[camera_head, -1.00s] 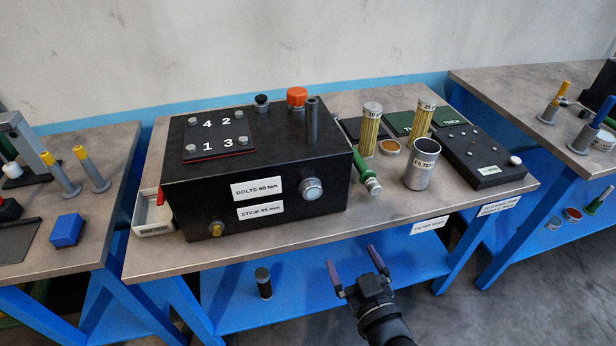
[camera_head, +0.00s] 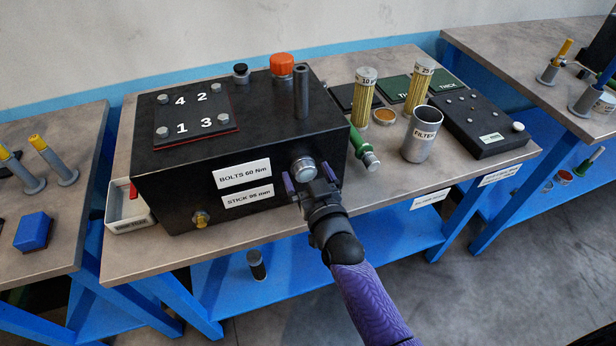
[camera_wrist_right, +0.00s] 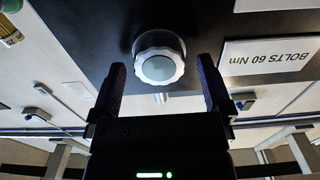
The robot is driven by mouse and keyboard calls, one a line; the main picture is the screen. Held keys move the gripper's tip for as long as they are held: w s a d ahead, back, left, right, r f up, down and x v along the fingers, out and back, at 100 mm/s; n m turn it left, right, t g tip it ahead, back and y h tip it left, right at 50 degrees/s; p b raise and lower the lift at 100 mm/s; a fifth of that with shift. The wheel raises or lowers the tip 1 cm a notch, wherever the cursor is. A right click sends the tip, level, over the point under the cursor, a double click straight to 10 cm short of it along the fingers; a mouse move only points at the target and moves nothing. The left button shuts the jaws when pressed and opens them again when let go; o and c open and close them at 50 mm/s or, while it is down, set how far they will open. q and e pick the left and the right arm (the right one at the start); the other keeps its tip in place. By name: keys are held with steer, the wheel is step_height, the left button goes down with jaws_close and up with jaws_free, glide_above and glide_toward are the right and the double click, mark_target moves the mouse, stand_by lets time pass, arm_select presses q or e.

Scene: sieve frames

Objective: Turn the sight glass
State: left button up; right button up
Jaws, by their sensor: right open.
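The sight glass (camera_head: 303,169) is a round silver ring with a pale face on the front of the black box (camera_head: 240,150). In the right wrist view the sight glass (camera_wrist_right: 159,57) shows its ridged rim just beyond my fingertips. My right gripper (camera_head: 308,181) is at the box front, right at the sight glass. Its purple fingers are open, one toward each side of the glass, and it also shows in the wrist view (camera_wrist_right: 160,80). The fingers appear short of closing on the ring; whether they touch it cannot be told. My left gripper is not in view.
Labels and a brass plug (camera_head: 200,219) are on the box front. A green-handled tool (camera_head: 363,149) lies close right of the box, beside the filter cup (camera_head: 422,134) and yellow filters (camera_head: 364,96). A white bin (camera_head: 128,207) stands left. Floor in front is free.

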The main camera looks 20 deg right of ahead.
steer(key=shift+c, duration=0.3)
steer(key=c, duration=1.2)
steer(key=shift+m, duration=0.3)
steer(key=m+p, duration=0.1)
steer(key=m, duration=0.2)
steer(key=shift+d, duration=0.1)
steer(key=m, duration=0.3)
steer(key=shift+m, duration=0.3)
steer(key=m, duration=0.3)
steer(key=shift+d+f+m, duration=0.1)
steer(key=shift+m, duration=0.2)
steer(key=m, duration=0.4)
steer(key=shift+f, duration=0.1)
steer(key=shift+m, duration=0.4)
